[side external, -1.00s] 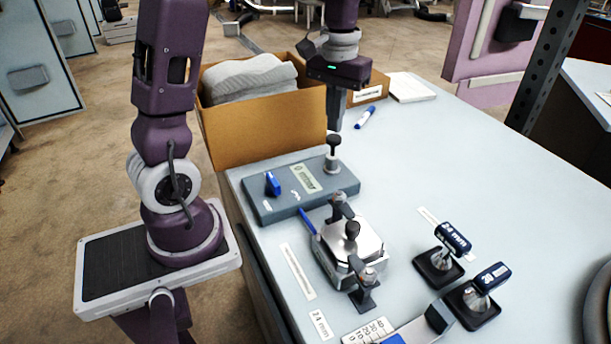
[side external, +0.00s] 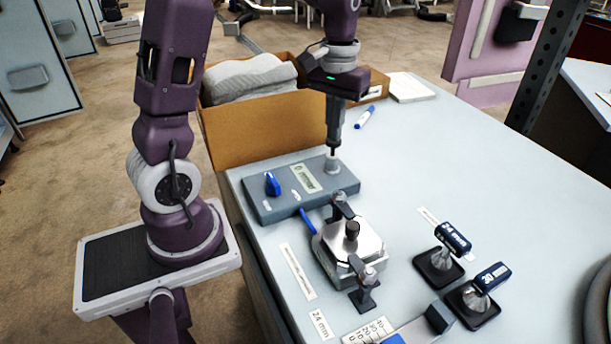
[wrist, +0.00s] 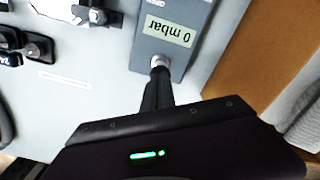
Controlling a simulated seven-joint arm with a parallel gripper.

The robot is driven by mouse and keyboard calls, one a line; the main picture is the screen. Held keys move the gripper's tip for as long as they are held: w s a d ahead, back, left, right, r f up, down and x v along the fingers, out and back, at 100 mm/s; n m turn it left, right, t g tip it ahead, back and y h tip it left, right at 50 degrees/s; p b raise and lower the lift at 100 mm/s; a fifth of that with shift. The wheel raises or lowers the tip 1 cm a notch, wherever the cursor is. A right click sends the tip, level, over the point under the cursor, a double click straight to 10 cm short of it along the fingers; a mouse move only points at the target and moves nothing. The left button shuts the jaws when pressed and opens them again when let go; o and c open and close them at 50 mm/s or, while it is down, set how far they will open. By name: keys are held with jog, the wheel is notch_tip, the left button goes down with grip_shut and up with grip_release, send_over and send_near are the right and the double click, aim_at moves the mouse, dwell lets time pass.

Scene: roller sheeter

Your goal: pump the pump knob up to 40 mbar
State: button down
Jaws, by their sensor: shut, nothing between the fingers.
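The grey pump box (side external: 262,205) lies on the table with a blue switch (side external: 272,184), a display (side external: 306,177) and the pump knob's silver base (side external: 332,166) at its far right end. In the wrist view the display (wrist: 167,31) reads 0 mbar. My gripper (side external: 333,148) is shut and empty, pointing straight down over the pump knob. Its fingers hide the knob's dark top, so I cannot tell whether they touch it or how far it is pressed. The wrist view shows the shut fingers (wrist: 159,80) in line with the silver base (wrist: 160,61).
A cardboard box (side external: 262,132) with grey cloth stands behind the pump box. A clamped metal block (side external: 345,240) stands in front of it. Two dark-handled tools (side external: 452,238) stand on black bases at right.

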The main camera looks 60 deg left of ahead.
jog(key=shift+f, duration=1.25)
jog(key=shift+s+f, duration=0.15)
jog(key=shift+f, duration=0.25)
dwell(0.4)
jog(key=shift+r, duration=0.1)
notch_tip(320, 180, up, 3)
jog(key=shift+r, duration=1.8)
jog(key=shift+w+r, duration=0.1)
jog(key=shift+w, duration=0.1)
notch_tip(320, 180, up, 5)
jog(key=shift+f, duration=3.35)
